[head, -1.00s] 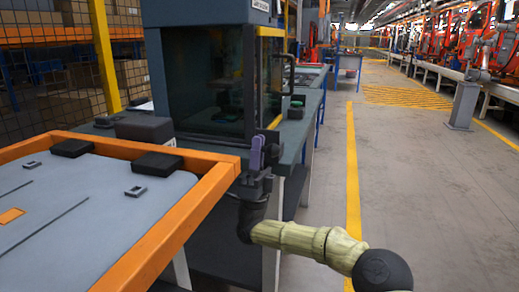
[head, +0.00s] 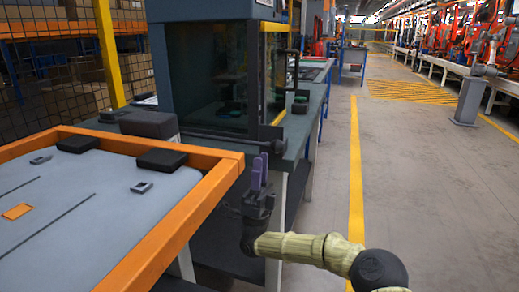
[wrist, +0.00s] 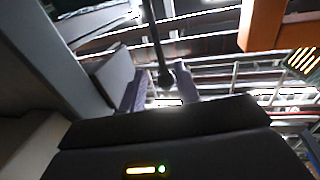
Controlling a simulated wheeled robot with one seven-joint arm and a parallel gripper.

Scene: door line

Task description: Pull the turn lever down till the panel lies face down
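The panel (head: 75,205) is a grey board in an orange frame at the left of the head view. Its face with small fittings is upward. The turn lever (head: 225,140) is a dark rod running right from a dark housing (head: 149,125) behind the panel, ending in a round knob. My gripper (head: 259,168) has purple fingers pointing up, just below and left of the knob in the head view. In the wrist view the lever (wrist: 156,40) comes down with its knob in the gap between the spread fingers (wrist: 162,88). Contact cannot be told.
A dark glass-fronted cabinet (head: 212,75) stands on the bench (head: 300,118) behind the lever. A yellow post and mesh fence are at the back left. The aisle floor (head: 420,190) to the right is clear.

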